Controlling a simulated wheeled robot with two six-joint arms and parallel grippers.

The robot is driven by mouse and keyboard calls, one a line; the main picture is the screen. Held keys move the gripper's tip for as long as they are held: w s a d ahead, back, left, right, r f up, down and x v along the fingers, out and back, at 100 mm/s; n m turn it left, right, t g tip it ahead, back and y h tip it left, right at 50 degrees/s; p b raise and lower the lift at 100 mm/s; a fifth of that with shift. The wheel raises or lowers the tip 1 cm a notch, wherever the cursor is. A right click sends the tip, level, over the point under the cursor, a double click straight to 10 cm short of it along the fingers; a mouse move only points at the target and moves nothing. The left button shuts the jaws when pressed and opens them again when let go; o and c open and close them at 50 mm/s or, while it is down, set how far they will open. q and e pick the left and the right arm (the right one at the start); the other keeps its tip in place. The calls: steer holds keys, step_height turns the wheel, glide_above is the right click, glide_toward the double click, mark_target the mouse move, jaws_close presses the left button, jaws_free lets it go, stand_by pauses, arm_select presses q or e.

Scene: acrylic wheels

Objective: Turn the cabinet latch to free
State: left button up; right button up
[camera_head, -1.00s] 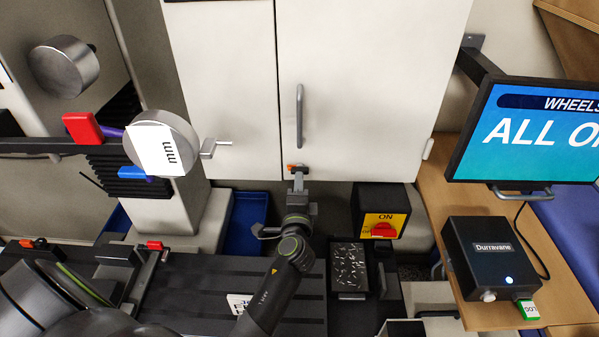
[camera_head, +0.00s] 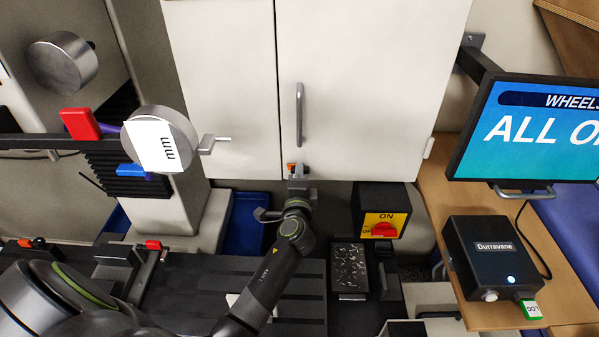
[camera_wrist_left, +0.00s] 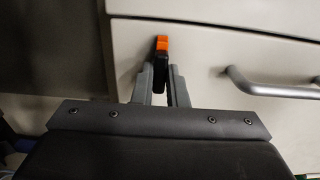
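The cabinet latch is a small dark lever with an orange end (camera_head: 292,167), low on the pale cabinet door by the seam. It also shows in the left wrist view as an orange end (camera_wrist_left: 162,43) above a black part. My left gripper (camera_head: 299,177) is at the latch from below. In the left wrist view its two fingers (camera_wrist_left: 162,75) stand on either side of the black part and look closed on it, with the orange end beyond the fingertips. The latch's base is partly hidden by the fingers. My right gripper is not in view.
A vertical door handle (camera_head: 299,115) is above the latch. A metal wheel with a "mm" label (camera_head: 155,145) and its crank (camera_head: 213,143) stand left. A screen (camera_head: 530,130) is right.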

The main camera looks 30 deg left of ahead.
arm_select(q)
jaws_close()
steer(key=n+b, duration=0.4)
steer(key=shift+n, duration=0.3)
